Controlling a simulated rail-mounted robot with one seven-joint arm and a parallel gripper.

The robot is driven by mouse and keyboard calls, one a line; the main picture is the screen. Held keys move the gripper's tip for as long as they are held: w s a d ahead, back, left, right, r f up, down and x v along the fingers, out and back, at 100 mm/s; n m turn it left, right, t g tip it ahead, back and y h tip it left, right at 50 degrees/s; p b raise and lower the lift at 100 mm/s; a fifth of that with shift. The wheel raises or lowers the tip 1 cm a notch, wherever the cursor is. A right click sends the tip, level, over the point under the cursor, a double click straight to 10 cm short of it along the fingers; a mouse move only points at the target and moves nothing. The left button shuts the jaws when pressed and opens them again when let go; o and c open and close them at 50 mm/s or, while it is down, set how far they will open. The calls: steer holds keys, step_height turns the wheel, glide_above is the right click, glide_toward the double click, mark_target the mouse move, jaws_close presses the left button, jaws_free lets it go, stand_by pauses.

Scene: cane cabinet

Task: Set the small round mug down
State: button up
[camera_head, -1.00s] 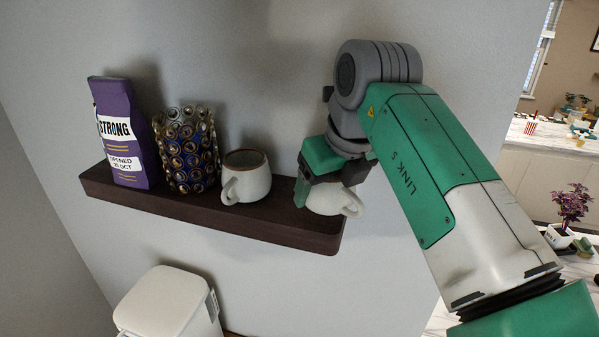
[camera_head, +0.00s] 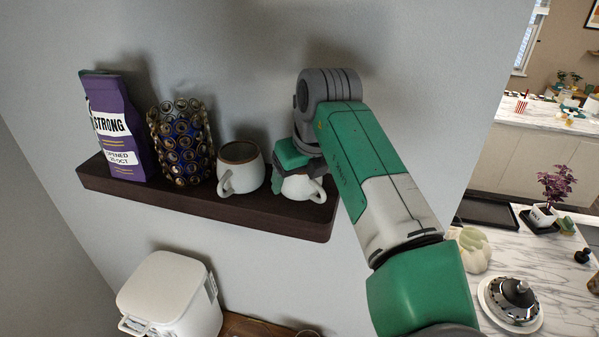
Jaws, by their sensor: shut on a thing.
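The small round mug (camera_head: 299,187) is white and sits at the right end of the dark wooden shelf (camera_head: 215,205), its handle toward the right. My gripper (camera_head: 283,180) is shut on it from above and the left, and covers its upper part. The mug appears upright and at shelf level; I cannot tell whether its base touches the shelf. A second white mug (camera_head: 241,172) with a brown rim stands to its left, with a small gap to my gripper.
A holder of coffee capsules (camera_head: 182,145) and a purple coffee bag (camera_head: 118,135) stand further left on the shelf. A white bin-like appliance (camera_head: 168,295) is below. A marble counter (camera_head: 500,258) with a plant (camera_head: 552,190) is at right.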

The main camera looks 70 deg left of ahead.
steer(key=o, duration=1.1)
steer(key=shift+f, duration=0.1)
steer(key=shift+o, duration=0.2)
steer(key=shift+r, duration=0.3)
steer(key=b+v, duration=0.2)
steer(key=v, duration=0.9)
steer(key=shift+d+r, duration=0.25)
steer(key=shift+r, duration=0.1)
